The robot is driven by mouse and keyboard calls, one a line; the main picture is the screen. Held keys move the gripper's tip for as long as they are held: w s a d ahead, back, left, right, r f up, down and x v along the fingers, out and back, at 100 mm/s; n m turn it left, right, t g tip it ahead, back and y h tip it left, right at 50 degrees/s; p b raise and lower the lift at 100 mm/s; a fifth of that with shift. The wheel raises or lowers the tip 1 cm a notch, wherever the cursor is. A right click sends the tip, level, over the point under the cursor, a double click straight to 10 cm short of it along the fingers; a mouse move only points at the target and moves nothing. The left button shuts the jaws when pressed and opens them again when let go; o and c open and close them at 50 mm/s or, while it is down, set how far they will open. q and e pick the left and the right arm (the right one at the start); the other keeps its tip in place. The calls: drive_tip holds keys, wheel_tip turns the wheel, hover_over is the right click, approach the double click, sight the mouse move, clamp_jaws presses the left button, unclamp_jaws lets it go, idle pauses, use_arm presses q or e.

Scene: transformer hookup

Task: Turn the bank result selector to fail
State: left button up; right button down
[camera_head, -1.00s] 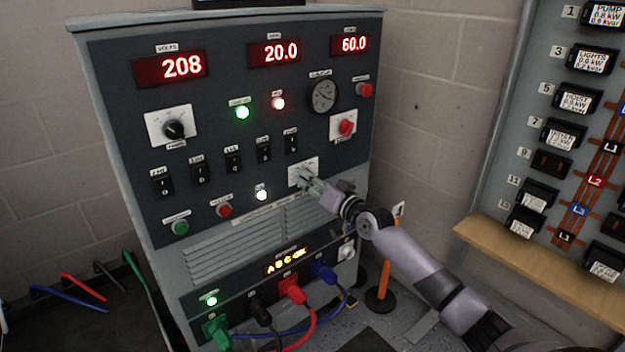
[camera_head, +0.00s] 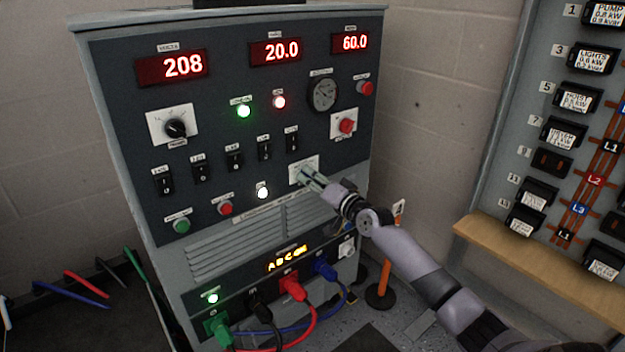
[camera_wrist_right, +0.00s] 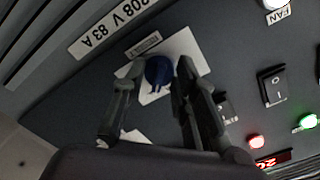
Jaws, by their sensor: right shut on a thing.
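The selector is a dark blue knob (camera_wrist_right: 159,72) on a white plate, seen in the right wrist view; in the head view its white plate (camera_head: 297,169) sits at the lower right of the panel, and my gripper hides the knob. My right gripper (camera_head: 308,177) reaches the plate from the lower right. In the right wrist view its two fingers (camera_wrist_right: 155,82) stand on either side of the knob, shut on it. The plate's markings are too small to read. My left gripper is not in view.
The load bank cabinet (camera_head: 90,85) carries red displays, a row of black switches and lit lamps. A red knob (camera_head: 346,126) sits just above the selector plate. Coloured cables (camera_head: 308,320) hang from the bottom sockets. A wooden ledge (camera_head: 540,262) and breaker panel are at the right.

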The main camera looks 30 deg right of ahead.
drive_tip(key=c, duration=1.3)
unclamp_jaws()
drive_tip(key=s+d, duration=0.1)
drive_tip(key=s, duration=1.1)
